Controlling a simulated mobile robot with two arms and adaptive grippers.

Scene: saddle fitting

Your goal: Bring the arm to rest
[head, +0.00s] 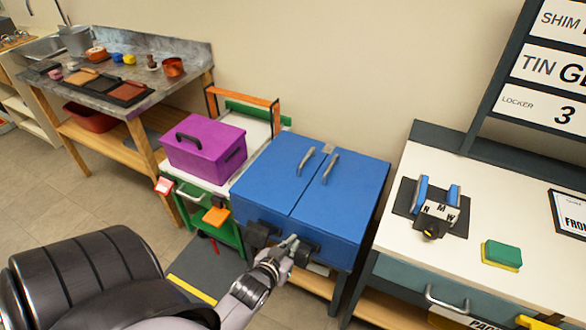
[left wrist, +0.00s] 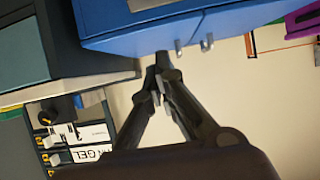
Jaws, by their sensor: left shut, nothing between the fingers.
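My left arm (head: 245,295) comes in from the bottom left in the head view. Its gripper (head: 290,243) is shut and empty in front of the blue two-door cabinet (head: 310,190). I cannot tell whether it touches the cabinet front. In the left wrist view the fingers (left wrist: 160,75) meet at their tips with nothing between them, and the blue cabinet (left wrist: 150,28) lies beyond them, tilted in the picture. My right gripper is not in view.
A purple toolbox (head: 200,145) sits on a green cart left of the cabinet. A white-topped bench (head: 430,180) with a dark block holder (head: 405,200) and a green-yellow sponge (head: 502,254) stands right. A metal-topped workbench (head: 180,90) stands at back left. Floor (head: 60,200) is open at left.

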